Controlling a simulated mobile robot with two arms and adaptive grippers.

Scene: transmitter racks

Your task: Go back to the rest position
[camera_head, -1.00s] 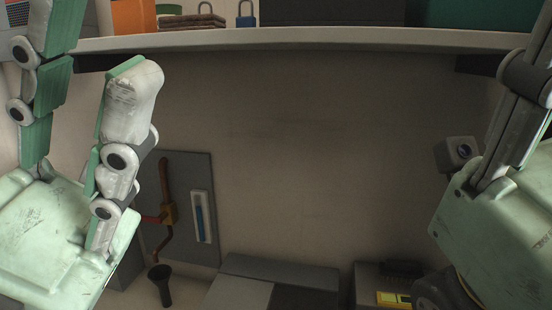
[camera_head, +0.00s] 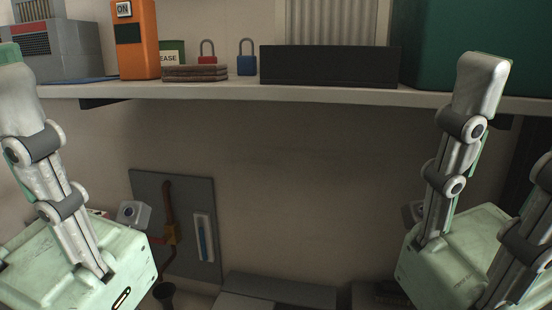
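My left gripper (camera_head: 40,150) is at the left edge of the head view, below the shelf front. One finger shows, pointing up and leaning left; the other is out of the picture. I see nothing held by it. My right gripper (camera_head: 495,170) is at the right, below and in front of the shelf. Its two fingers stand apart with nothing between them, and one is cut off by the right edge.
The shelf (camera_head: 230,94) holds an orange device (camera_head: 136,40), a red padlock (camera_head: 207,58), a blue padlock (camera_head: 246,63), a brown stack (camera_head: 195,73), a black box (camera_head: 330,67) and a green case (camera_head: 480,35). The space between my grippers is clear.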

